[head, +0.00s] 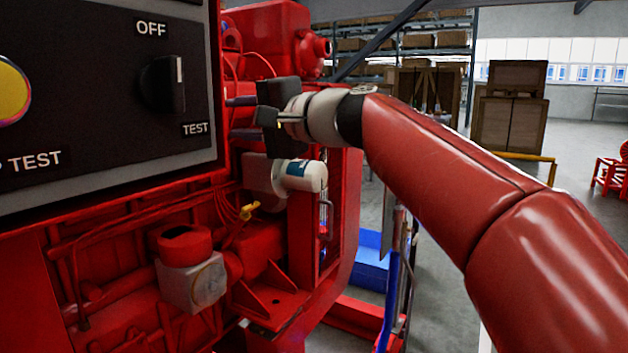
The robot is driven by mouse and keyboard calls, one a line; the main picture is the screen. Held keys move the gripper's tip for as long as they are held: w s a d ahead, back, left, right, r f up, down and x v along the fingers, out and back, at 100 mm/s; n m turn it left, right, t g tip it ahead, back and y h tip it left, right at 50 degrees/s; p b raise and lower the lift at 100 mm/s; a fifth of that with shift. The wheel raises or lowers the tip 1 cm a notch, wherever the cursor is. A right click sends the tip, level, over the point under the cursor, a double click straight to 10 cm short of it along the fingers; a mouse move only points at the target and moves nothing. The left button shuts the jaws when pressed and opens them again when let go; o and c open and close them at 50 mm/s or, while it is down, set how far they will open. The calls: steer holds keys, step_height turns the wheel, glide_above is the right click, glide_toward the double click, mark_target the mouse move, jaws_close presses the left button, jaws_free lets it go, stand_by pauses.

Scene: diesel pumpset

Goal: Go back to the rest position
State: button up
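My arm reaches in from the lower right, and its red links end in a grey wrist. My gripper (272,117) is at the end of it, dark, near the middle of the head view. It is in front of the red pumpset (100,270), right of the control panel (110,100). I cannot tell whether its fingers are open or shut, or whether it touches the machine. No held object can be made out. The panel carries a black rotary switch (163,85) between OFF and TEST labels and a yellow button (12,90) at the left edge.
A white cylinder (305,176) sits just below my gripper. Yellow-handled valve (249,211) and pipes are lower on the machine. A blue bin (369,270) stands on the floor behind. Wooden crates (512,110) and shelving are farther back; open floor lies at the right.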

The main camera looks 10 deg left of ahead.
steer(key=s+d+f+n+h+p, duration=0.1)
steer(key=s+d+f+h, duration=0.4)
steer(key=d+f, duration=0.6)
steer(key=s+d+f+n+h+p, duration=0.1)
steer(key=s+d+f+h, duration=0.4)
steer(key=s+d+f, duration=0.5)
steer(key=s+d+f+n+g+h+p, duration=0.1)
steer(key=s+d+f+h, duration=0.5)
steer(key=d+f, duration=0.6)
step_height(320, 180, down, 3)
steer(key=shift+s+d+r, duration=0.1)
steer(key=shift+s+d, duration=0.2)
steer(key=shift+s, duration=0.55)
